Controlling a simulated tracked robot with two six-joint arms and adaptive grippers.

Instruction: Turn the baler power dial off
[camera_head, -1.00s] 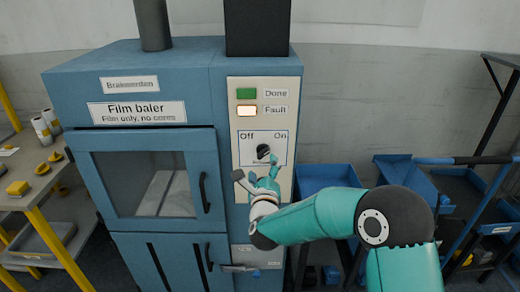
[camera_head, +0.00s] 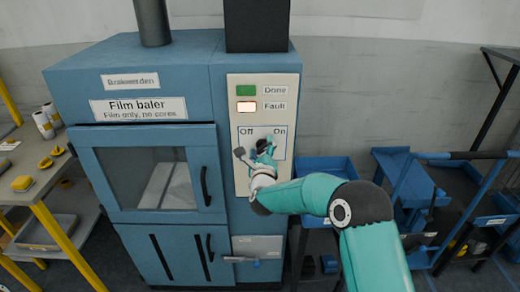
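The blue film baler (camera_head: 133,72) stands at centre left with a pale control panel (camera_head: 246,179) on its right front. The power dial (camera_head: 262,145) is a dark round knob between the labels "Off" on the left and "On" on the right. My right gripper (camera_head: 256,149) is in front of the dial and covers much of it, so the pointer direction is hidden. Its fingers look spread, one left of the dial and one at its right. Whether they touch the dial I cannot tell. My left gripper is out of view.
Above the dial are a green "Done" lamp (camera_head: 246,90) and a bright "Fault" lamp (camera_head: 246,107). A lever (camera_head: 240,259) sticks out lower on the baler. A table (camera_head: 38,173) with yellow pieces stands at left, blue bins (camera_head: 327,167) and a blue cart (camera_head: 475,188) at right.

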